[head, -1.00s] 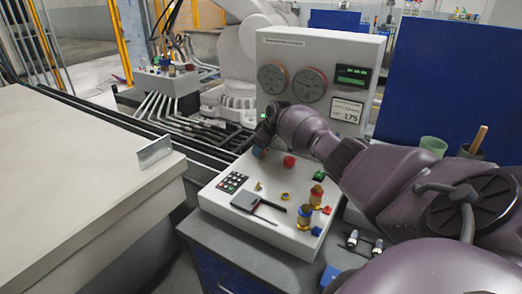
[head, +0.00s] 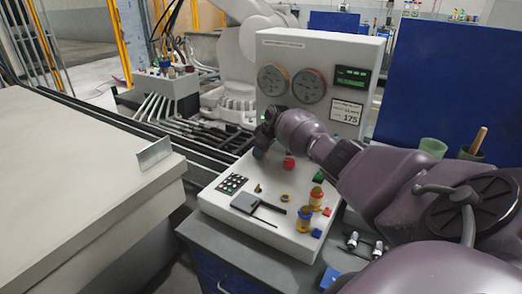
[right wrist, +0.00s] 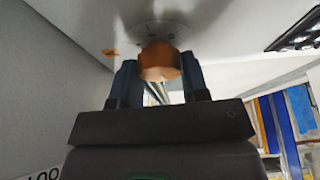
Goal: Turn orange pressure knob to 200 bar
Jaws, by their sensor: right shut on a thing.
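The orange pressure knob (right wrist: 160,62) shows in the right wrist view, set in front of a round pale dial with dark marks. My right gripper (right wrist: 160,80) is shut on it, one finger on each side. In the head view my right gripper (head: 263,138) is at the lower left of the upright white panel (head: 325,50), and hides the knob there. The panel carries two round gauges, left (head: 272,80) and right (head: 308,85), and a green-lit display (head: 352,77); their readings are too small to tell. A sign (head: 346,112) reads 175. My left gripper is not in view.
The sloping console (head: 225,206) below holds a keypad (head: 232,183), a red knob (head: 289,162) and several yellow, red and green parts. A grey table (head: 80,170) with a metal bracket (head: 154,153) is at left. A blue partition (head: 445,80) stands at right.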

